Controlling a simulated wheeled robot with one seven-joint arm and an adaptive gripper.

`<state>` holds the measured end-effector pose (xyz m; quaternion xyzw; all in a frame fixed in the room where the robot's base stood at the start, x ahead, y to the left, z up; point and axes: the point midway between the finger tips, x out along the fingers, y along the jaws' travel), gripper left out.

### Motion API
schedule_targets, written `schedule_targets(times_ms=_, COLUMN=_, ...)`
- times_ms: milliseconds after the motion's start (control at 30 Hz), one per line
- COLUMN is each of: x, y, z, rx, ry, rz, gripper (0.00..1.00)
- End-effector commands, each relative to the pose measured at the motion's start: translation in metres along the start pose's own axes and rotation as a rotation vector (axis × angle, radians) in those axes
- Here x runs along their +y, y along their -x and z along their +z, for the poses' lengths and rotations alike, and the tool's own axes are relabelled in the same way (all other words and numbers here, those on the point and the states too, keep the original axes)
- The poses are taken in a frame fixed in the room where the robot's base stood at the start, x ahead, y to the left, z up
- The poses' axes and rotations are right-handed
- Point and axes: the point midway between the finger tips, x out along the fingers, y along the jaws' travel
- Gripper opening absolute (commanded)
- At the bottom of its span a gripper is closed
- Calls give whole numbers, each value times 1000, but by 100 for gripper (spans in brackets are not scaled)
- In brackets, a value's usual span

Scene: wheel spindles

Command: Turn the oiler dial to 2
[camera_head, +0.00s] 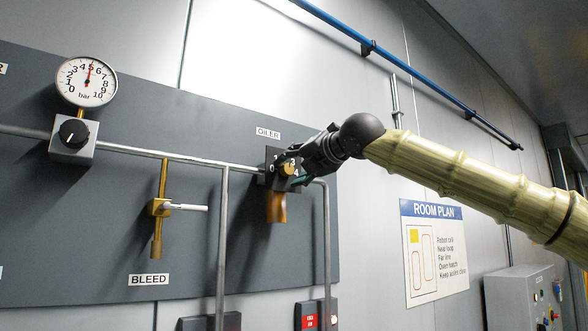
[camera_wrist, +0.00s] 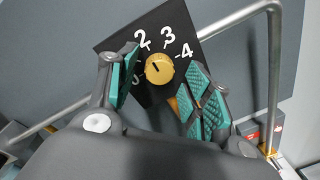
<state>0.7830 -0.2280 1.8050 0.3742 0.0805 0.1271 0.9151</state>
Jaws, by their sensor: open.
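The oiler dial is a round yellow knob (camera_wrist: 159,68) on a black plate (camera_wrist: 115,39) with white numbers. The 2, 3 and 4 read clearly in the wrist view; a mark left of the knob is partly hidden by a finger. A short dark line on the knob slants up and left, roughly towards the 2 side; its exact setting is hard to tell. My gripper (camera_wrist: 165,75) is open, its green-padded fingers on either side of the knob, with gaps showing. In the head view my gripper (camera_head: 292,170) is at the oiler, under the OILER label (camera_head: 268,133), covering most of it.
A pipe (camera_head: 150,152) runs along the grey panel to the oiler, with vertical pipes (camera_head: 222,250) beside it. A pressure gauge (camera_head: 86,82) with a black knob (camera_head: 73,132) and a brass bleed valve (camera_head: 160,207) are to the left. A room plan sign (camera_head: 433,250) hangs right.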

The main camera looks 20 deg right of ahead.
Motion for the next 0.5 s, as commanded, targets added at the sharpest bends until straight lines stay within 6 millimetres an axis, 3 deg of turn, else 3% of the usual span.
schedule_targets(times_ms=500, x=-1, y=87, z=1, rx=-2, ry=-1, rz=1, gripper=50)
